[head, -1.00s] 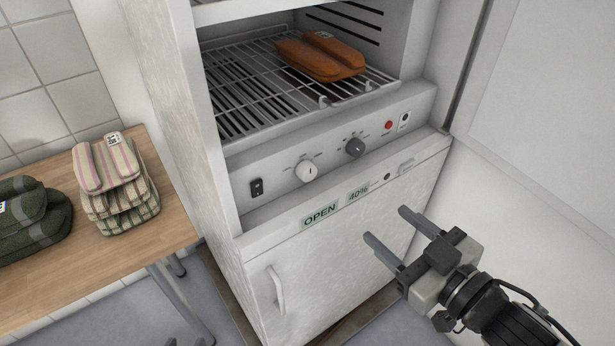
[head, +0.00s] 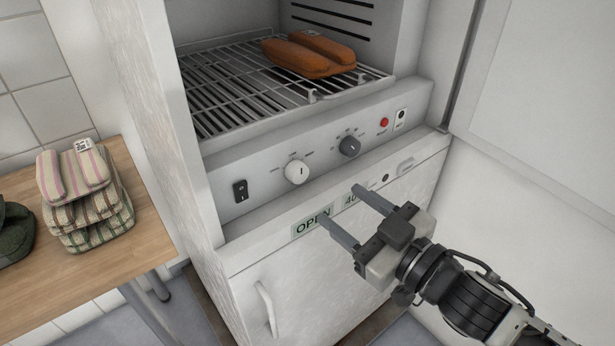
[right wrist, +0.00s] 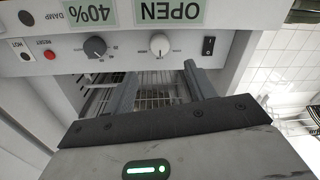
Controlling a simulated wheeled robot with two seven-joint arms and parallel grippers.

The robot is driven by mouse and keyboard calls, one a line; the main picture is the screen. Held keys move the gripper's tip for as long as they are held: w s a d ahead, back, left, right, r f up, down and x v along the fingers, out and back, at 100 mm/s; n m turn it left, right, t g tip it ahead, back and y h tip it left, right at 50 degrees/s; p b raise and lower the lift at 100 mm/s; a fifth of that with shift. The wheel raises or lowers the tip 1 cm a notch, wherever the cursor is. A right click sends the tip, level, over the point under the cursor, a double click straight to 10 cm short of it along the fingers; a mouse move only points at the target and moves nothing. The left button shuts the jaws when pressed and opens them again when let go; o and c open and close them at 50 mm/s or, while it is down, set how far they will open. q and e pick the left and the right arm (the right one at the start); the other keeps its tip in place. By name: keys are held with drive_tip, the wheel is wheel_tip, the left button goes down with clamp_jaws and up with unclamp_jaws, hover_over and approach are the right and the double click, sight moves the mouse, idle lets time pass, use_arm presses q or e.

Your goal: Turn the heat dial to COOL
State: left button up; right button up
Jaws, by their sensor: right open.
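Two dials sit on the sloping control strip of the white cabinet: a white dial (head: 297,171) on the left and a dark grey dial (head: 349,146) on the right. My right gripper (head: 339,203) is open and empty, in front of the panel below the dials and apart from both. In the right wrist view, upside down, the white dial (right wrist: 160,44) shows just beyond the two fingers (right wrist: 162,70), and the grey dial (right wrist: 95,47) lies to its left. My left gripper is not in view.
A black rocker switch (head: 240,191) and a red button (head: 384,122) flank the dials. Orange folded textiles (head: 310,55) lie on the wire rack (head: 225,95) above. A wooden table (head: 140,235) with folded striped cloths (head: 85,195) stands left. An open door (head: 545,130) bounds the right.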

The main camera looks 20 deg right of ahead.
sight(301, 176)
drive_tip(key=x, duration=0.9)
drive_tip(key=shift+w+a, duration=0.15)
drive_tip(key=shift+w, duration=0.15)
drive_tip(key=c, duration=1)
